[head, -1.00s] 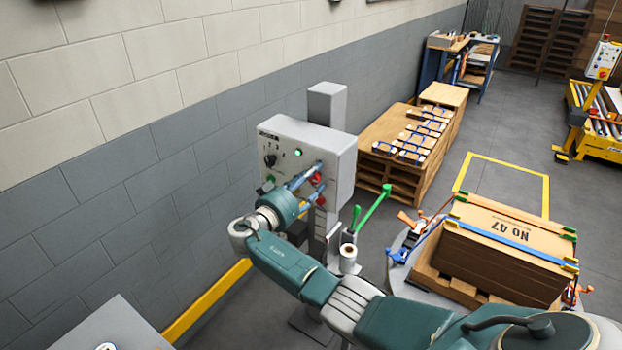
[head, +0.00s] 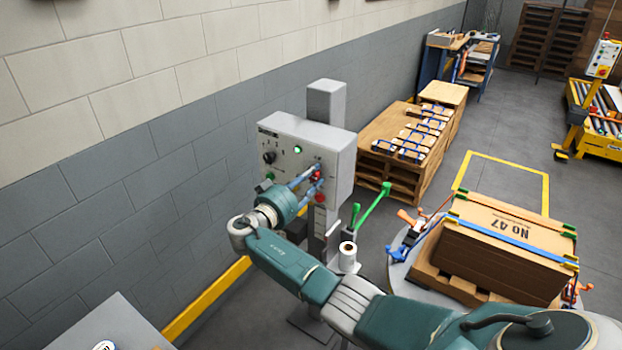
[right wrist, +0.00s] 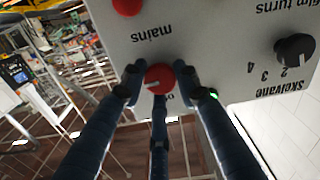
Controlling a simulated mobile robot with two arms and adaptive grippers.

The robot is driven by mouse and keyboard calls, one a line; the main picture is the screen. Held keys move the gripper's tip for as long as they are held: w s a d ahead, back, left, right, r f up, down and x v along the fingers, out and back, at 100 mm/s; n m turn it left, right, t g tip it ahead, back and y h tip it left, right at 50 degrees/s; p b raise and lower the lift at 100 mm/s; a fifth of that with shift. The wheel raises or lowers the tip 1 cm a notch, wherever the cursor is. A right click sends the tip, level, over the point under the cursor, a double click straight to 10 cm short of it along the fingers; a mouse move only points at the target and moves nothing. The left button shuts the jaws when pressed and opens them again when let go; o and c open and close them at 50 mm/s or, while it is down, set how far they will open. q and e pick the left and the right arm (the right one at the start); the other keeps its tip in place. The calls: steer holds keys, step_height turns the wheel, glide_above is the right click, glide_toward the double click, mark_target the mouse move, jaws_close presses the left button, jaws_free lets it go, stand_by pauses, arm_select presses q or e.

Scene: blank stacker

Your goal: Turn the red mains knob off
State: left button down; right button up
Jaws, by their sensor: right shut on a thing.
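The red mains knob (right wrist: 158,78) is on the grey control box (head: 334,145), under the upside-down word "mains" in the right wrist view. In the head view the knob (head: 317,175) is at the lower right of the box's face, partly hidden by fingers. My right gripper (right wrist: 157,85) is shut on it, with blue fingers at both sides and one below. In the head view this gripper (head: 314,180) reaches the box from the lower left. The knob's pale pointer mark is partly visible; part of the nearby lettering is hidden. My left gripper is not in view.
A red button (right wrist: 127,5) sits beside the "mains" label. A black knob (right wrist: 295,48) and a lit green lamp (head: 297,150) share the panel. A paper roll (head: 347,257) stands below the box.

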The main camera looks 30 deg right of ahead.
steer(key=n+b, duration=0.1)
steer(key=n, duration=0.4)
steer(key=n+b, duration=0.1)
steer(key=n, duration=0.5)
steer(key=n+b, duration=0.2)
steer(key=n, duration=0.4)
steer(key=shift+w+a+r, duration=0.15)
steer(key=shift+w+r, duration=0.05)
steer(key=shift+r, duration=0.1)
steer(key=shift+n, duration=0.3)
steer(key=shift+f, duration=0.1)
steer(key=o, duration=1.1)
steer(key=shift+o, duration=0.2)
steer(key=shift+w+f, duration=0.1)
steer(key=shift+f, duration=0.1)
